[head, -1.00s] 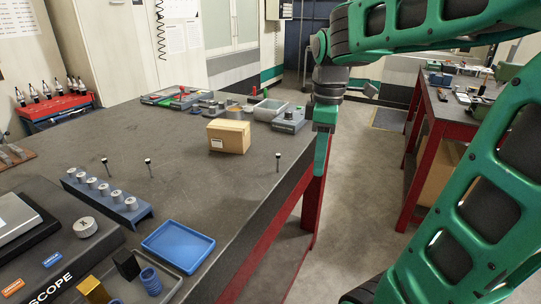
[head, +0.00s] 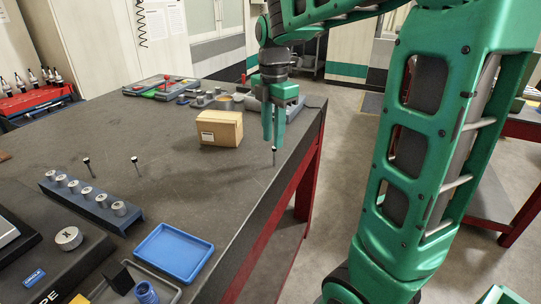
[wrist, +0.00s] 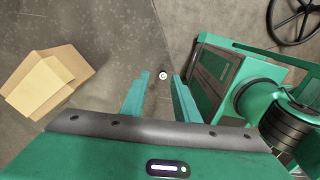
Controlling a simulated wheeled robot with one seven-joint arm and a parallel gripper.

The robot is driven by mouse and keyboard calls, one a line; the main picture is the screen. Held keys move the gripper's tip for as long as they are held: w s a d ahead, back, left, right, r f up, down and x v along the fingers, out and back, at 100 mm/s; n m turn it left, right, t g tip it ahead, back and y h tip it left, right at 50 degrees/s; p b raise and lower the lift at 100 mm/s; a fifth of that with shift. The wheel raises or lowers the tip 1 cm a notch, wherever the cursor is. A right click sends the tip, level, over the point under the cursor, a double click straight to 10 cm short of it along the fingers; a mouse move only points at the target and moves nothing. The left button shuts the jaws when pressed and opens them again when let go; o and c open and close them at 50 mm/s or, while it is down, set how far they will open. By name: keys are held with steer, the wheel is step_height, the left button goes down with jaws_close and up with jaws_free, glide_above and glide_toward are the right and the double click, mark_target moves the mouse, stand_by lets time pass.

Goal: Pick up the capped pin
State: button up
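Three thin upright pins with small heads stand on the dark table: one pin (head: 88,167) and a second pin (head: 135,166) at the left, and a third pin (head: 274,157) near the right edge. I cannot tell from their heads which is the capped one. My green gripper (head: 273,143) points down right above the third pin, its fingertips about at the height of the pin's head. In the wrist view the pin's pale round head (wrist: 163,75) shows in the gap between the two fingertips, apart from both. The gripper is open and empty.
A cardboard box (head: 220,129) stands just left of my gripper. A blue tray (head: 174,252) and a blue-grey rack (head: 90,204) with several metal cylinders lie nearer. Trays and tools (head: 165,88) fill the far end. The table's right edge (head: 297,160) is close to the third pin.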

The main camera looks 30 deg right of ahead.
mark_target(274, 150)
steer(key=shift+s+f, duration=0.2)
steer(key=shift+f, duration=2.4)
jaws_close()
